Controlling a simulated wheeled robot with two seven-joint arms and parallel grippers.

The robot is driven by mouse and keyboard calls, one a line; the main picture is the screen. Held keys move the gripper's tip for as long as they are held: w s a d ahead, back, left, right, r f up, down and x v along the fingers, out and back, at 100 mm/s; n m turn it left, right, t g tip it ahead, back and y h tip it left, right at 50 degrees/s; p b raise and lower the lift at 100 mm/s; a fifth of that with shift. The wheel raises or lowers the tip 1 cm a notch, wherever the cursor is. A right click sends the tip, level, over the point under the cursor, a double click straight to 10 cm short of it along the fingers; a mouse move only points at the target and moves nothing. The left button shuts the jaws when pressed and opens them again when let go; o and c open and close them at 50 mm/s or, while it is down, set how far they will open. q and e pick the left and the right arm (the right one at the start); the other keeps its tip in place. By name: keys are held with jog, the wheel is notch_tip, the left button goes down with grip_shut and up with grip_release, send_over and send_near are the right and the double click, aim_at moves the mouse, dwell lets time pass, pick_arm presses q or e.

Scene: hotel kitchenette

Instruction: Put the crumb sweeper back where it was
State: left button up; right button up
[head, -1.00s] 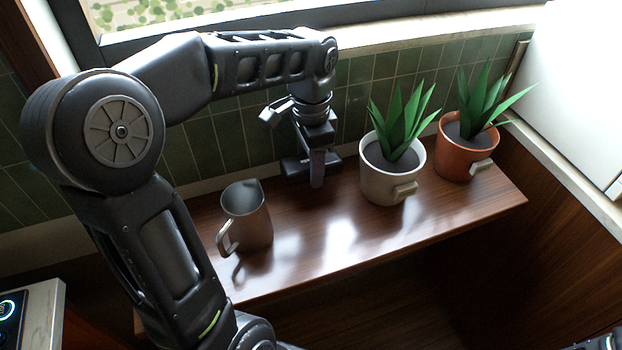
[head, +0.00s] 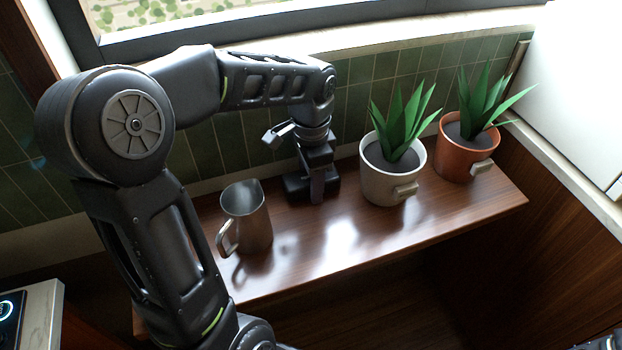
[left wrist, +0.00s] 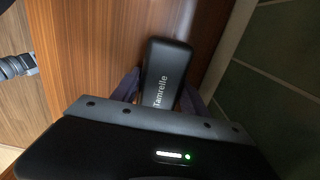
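The crumb sweeper is a black block with rounded corners and the word "Tamrelle" on it. In the left wrist view the crumb sweeper (left wrist: 165,75) sits between the two purplish fingers of my left gripper (left wrist: 160,95), which close on its sides. In the head view my left gripper (head: 317,188) points down at the back of the brown wooden shelf (head: 350,245), between the metal pitcher and the white pot. The sweeper (head: 296,188) is partly hidden behind the finger there. It is low at the shelf top; I cannot tell whether it touches.
A metal pitcher (head: 247,218) stands to the left of the gripper. A white pot (head: 385,187) and an orange pot (head: 465,162), each with a green plant, stand to the right. Green tiles (head: 232,140) rise behind. The shelf's front middle is clear.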

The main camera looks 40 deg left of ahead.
pick_arm(q)
jog(key=o, duration=0.4)
jog(key=shift+c, duration=0.2)
jog(key=shift+r, duration=0.15)
notch_tip(320, 180, up, 12)
jog(key=p, duration=0.1)
dwell(1.0)
